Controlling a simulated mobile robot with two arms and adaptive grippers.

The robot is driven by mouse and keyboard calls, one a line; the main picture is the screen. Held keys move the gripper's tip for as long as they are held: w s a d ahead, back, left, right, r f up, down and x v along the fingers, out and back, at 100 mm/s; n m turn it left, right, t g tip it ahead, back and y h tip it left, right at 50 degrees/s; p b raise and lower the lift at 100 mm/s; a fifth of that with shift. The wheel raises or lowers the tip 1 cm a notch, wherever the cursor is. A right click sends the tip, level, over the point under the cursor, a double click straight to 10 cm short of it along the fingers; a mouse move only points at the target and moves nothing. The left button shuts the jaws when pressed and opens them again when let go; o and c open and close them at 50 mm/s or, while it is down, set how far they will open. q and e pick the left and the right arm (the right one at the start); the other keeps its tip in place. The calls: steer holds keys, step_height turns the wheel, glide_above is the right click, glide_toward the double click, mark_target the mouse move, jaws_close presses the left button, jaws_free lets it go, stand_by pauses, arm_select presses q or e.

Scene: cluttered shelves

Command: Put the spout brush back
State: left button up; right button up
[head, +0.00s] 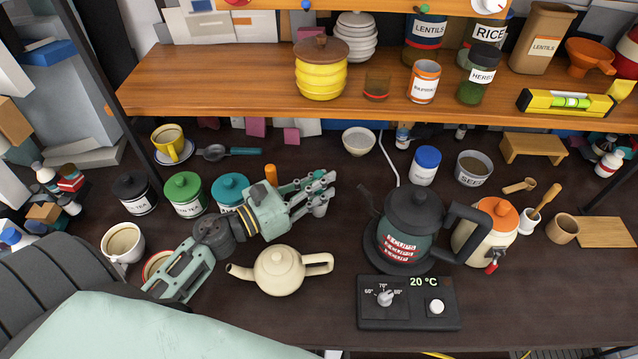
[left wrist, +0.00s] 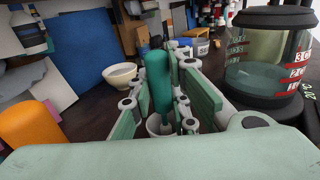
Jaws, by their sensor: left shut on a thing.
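My left gripper (head: 322,186) reaches in over the counter, between the lidded jars and the kettle. In the left wrist view the left gripper (left wrist: 172,95) is shut on a teal upright handle (left wrist: 158,82), which I take to be the spout brush. Its lower end is at a small pale cup (left wrist: 155,124) below the fingers; I cannot tell how deep it sits. In the head view the fingers hide the brush, and a small grey cup (head: 320,209) shows just under them. My right gripper is not in view.
The dark kettle (head: 412,215) on its base stands close right of my gripper. A cream teapot (head: 279,270) is in front and a white bowl (head: 359,141) behind. The wooden shelf (head: 230,75) overhangs the back. An orange object (head: 271,174) is beside my gripper.

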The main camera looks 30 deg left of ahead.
arm_select(q)
steer(key=shift+f, duration=0.1)
steer(key=o, duration=0.9)
